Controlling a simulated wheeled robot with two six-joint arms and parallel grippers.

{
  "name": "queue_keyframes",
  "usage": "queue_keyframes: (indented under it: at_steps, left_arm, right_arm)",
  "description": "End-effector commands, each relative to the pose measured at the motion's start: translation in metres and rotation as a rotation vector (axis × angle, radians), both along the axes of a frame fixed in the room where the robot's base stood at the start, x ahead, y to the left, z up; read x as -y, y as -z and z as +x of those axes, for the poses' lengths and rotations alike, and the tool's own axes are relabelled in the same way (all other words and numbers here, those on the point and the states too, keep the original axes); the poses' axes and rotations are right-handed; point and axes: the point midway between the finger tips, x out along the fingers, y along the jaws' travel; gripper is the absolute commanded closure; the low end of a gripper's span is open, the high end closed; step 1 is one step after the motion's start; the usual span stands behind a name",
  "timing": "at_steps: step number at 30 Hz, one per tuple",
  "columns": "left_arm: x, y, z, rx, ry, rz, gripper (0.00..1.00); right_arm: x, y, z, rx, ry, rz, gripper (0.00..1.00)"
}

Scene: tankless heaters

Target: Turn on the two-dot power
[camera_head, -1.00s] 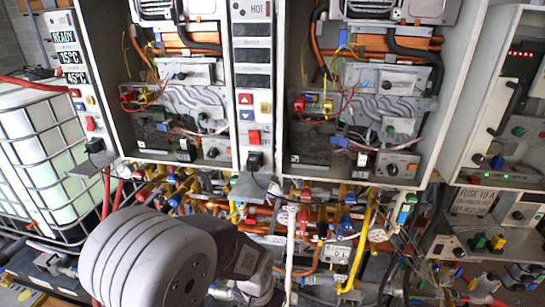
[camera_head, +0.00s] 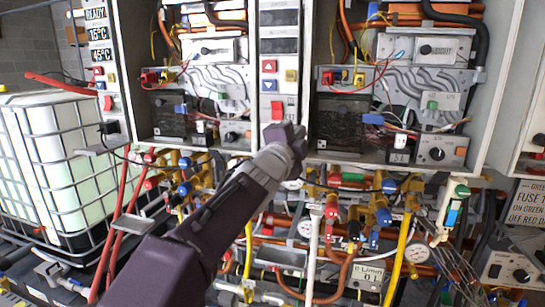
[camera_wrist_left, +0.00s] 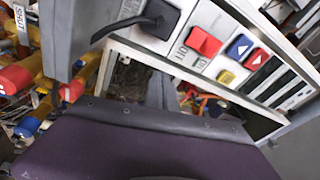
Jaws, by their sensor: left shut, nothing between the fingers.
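A red rocker switch (camera_head: 277,110) sits low on the narrow panel (camera_head: 268,132) between two open heaters; I cannot make out dot marks on it. The displays (camera_head: 279,47) above it are dark. My left gripper (camera_head: 286,134) is shut and empty, just below this switch and overlapping the panel's lower part; I cannot tell whether it touches. In the left wrist view the red switch (camera_wrist_left: 203,42) stands beside lettering, a black plug (camera_wrist_left: 160,18) and blue, red and yellow buttons. The dark gripper body fills the bottom there, with its fingertips hidden. My right gripper is not in view.
Another panel at the left has lit displays (camera_head: 97,33) and its own red switch (camera_head: 108,102). Below the heaters run crowded pipes and valves (camera_head: 375,205). A caged white tank (camera_head: 60,160) stands at the left. A black device (camera_head: 343,128) sits inside the right-hand heater.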

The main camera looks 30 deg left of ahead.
Motion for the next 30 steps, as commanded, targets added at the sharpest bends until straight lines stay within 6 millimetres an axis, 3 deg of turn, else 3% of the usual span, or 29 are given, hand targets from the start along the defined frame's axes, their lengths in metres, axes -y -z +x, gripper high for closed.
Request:
queue_keyframes:
  at_steps: [1, 6, 12, 18, 30]
  left_arm:
    - [-0.006, 0.013, -0.011, 0.067, -0.016, 0.049, 1.00]
    - [-0.020, 0.000, -0.053, 0.240, -0.080, 0.187, 1.00]
    - [-0.035, 0.016, -0.095, 0.345, -0.158, 0.265, 1.00]
    - [-0.044, 0.030, -0.110, 0.368, -0.197, 0.282, 1.00]
    - [-0.046, 0.028, -0.110, 0.366, -0.202, 0.280, 1.00]
  right_arm:
    - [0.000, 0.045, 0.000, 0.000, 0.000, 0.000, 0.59]
    - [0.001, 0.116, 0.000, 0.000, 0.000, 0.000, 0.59]
    - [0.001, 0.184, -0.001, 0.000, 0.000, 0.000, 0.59]
    - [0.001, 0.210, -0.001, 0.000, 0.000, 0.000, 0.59]
    - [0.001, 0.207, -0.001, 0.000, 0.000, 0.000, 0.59]
